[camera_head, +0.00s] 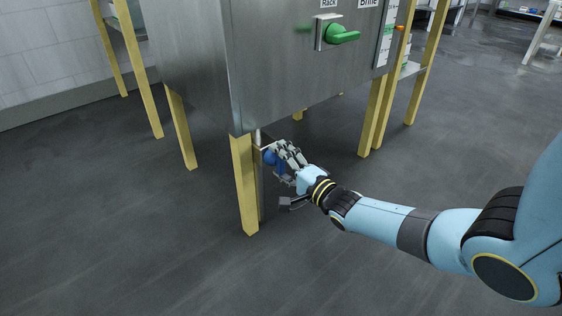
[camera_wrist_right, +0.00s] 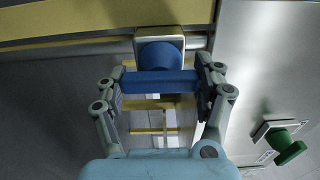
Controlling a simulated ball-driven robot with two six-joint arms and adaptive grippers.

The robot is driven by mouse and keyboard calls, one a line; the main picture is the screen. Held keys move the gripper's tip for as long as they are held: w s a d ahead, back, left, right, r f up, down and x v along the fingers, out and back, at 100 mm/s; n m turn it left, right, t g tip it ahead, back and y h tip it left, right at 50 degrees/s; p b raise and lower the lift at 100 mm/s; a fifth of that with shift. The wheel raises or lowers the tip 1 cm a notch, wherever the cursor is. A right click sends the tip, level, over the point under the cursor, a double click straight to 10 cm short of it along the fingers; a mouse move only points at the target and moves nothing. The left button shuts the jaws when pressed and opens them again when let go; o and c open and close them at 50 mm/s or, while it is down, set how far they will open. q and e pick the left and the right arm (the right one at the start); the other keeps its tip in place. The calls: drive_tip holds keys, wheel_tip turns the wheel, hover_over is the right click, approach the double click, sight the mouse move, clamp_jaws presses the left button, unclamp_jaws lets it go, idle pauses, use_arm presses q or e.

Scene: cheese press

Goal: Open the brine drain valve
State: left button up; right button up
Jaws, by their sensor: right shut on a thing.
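The brine drain valve has a blue handle (camera_head: 270,157), low beside the near yellow leg of the steel cabinet (camera_head: 290,80). In the right wrist view its blue bar (camera_wrist_right: 160,82) lies crosswise between my fingers, with a round blue hub (camera_wrist_right: 160,55) behind it on a square metal plate. My right gripper (camera_head: 285,160) is shut on the blue handle, with a finger at each end of the bar in the wrist view (camera_wrist_right: 161,88). The fingers partly hide the handle in the head view. My left gripper is not in view.
A green handle (camera_head: 342,36) sits higher on the cabinet front under a "Rack" label. Yellow legs (camera_head: 243,185) hold up the cabinet, one close to my right gripper. The grey floor (camera_head: 130,240) is clear in front.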

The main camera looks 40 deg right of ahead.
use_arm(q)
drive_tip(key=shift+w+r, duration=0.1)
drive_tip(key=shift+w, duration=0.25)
use_arm(e)
drive_tip(key=o, duration=1.2)
drive_tip(key=shift+d, duration=0.1)
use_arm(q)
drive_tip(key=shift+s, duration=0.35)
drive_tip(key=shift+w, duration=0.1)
use_arm(e)
drive_tip(key=s, duration=0.8)
drive_tip(key=s+d, duration=0.1)
drive_tip(key=s, duration=0.3)
